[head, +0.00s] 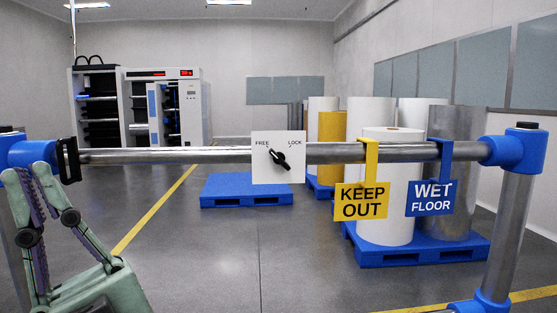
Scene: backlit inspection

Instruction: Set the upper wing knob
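A black wing knob (279,158) sits on a white square plate (291,177) fixed at the middle of the rail. The plate reads FREE at upper left and LOCK at upper right. The knob lies slanted, from upper left near FREE to lower right. No second knob shows. My gripper (28,172), with pale green links and purple strips, is at the lower left, well apart from the knob.
A metal rail (170,155) crosses the view between blue fittings. A yellow KEEP OUT sign (361,201) and a blue WET FLOOR sign (431,197) hang right of the plate. Behind are a blue pallet (246,190), large rolls and cabinets. The space before the plate looks clear.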

